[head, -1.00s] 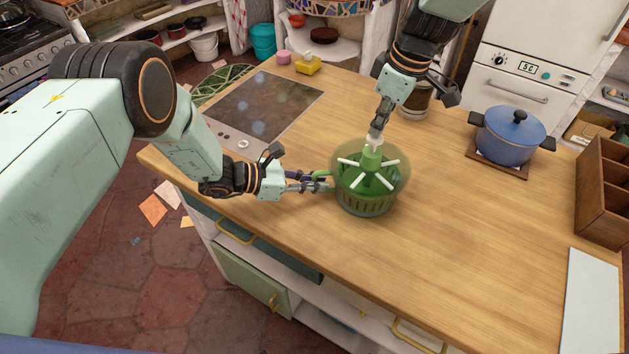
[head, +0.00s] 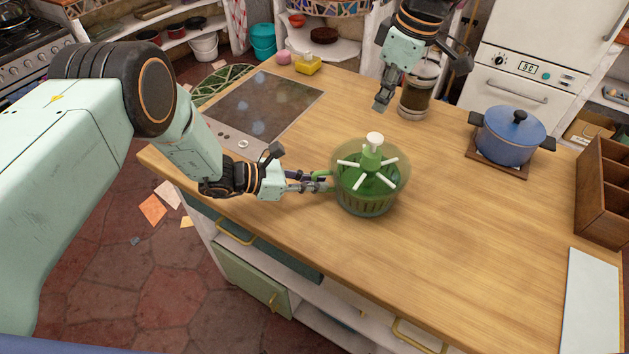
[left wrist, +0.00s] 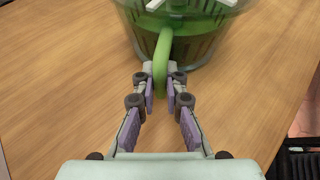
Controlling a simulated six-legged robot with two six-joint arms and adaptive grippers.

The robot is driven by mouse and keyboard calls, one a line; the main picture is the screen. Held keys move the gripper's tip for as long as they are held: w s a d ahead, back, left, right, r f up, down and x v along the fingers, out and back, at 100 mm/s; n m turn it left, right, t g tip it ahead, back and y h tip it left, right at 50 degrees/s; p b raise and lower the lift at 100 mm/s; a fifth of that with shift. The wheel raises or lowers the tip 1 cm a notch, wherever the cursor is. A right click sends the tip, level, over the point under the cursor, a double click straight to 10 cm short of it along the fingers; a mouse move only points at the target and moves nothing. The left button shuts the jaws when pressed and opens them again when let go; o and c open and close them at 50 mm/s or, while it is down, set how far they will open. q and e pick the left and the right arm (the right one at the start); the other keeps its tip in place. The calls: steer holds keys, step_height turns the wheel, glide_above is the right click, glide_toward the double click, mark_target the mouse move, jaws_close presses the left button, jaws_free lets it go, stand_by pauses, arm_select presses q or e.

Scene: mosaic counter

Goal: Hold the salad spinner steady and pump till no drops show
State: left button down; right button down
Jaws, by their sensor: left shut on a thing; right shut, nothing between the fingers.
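The salad spinner (head: 368,196) stands upright on the wooden counter. It has a clear bowl, a green basket, white spokes and a green hub topped by a white pump knob (head: 375,138). My left gripper (head: 325,182) is shut on the spinner's green handle (left wrist: 163,58) at its left side, also seen in the left wrist view (left wrist: 160,85). My right gripper (head: 381,104) is shut and empty, in the air above and behind the knob, apart from it. Whether drops cling inside the bowl is too small to tell.
A blue pot (head: 510,138) sits on a wooden trivet at the right. A glass jar (head: 415,95) stands behind the spinner, close to my right gripper. A dark cooktop (head: 262,105) lies at the back left.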

steer(key=shift+r, duration=0.2)
arm_select(q)
steer(key=c, duration=1.3)
jaws_free()
steer(key=shift+c, duration=0.2)
steer(key=v, duration=1.1)
steer(key=shift+w+r, duration=0.1)
steer(key=shift+a+r, duration=0.15)
steer(key=shift+a, duration=0.3)
arm_select(e)
steer(key=shift+f, duration=0.1)
arm_select(q)
steer(key=shift+s, duration=0.25)
